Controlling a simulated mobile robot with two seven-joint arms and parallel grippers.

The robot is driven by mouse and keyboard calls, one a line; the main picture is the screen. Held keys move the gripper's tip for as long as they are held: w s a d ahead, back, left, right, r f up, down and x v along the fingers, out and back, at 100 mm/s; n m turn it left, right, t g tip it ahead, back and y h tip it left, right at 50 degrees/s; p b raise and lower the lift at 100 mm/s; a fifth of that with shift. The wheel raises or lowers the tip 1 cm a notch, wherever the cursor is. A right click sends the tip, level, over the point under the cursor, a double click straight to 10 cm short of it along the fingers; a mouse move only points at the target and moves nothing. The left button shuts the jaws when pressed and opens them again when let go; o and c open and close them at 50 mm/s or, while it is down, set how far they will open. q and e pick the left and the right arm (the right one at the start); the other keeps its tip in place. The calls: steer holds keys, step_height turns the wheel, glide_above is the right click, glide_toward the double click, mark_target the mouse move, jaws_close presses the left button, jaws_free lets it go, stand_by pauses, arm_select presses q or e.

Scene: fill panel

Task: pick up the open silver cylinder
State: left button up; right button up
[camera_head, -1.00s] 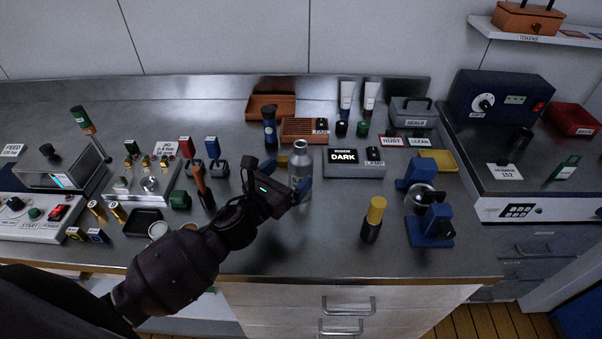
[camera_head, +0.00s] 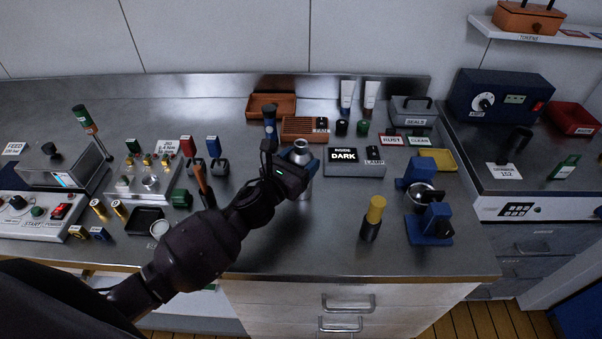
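The silver cylinder (camera_head: 300,147) stands upright in the middle of the steel bench. The gripper body hides the middle of the cylinder. I cannot tell whether the fingers press on it or stand slightly apart. My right gripper is not in view.
The grey INSIDE DARK panel (camera_head: 343,170) is close right of the cylinder. The bench front is clear between the arm and yellow-capped bottle.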

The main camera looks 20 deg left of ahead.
arm_select(q)
steer(key=c, duration=0.5)
steer(key=shift+c, duration=0.7)
steer(key=shift+r, duration=0.15)
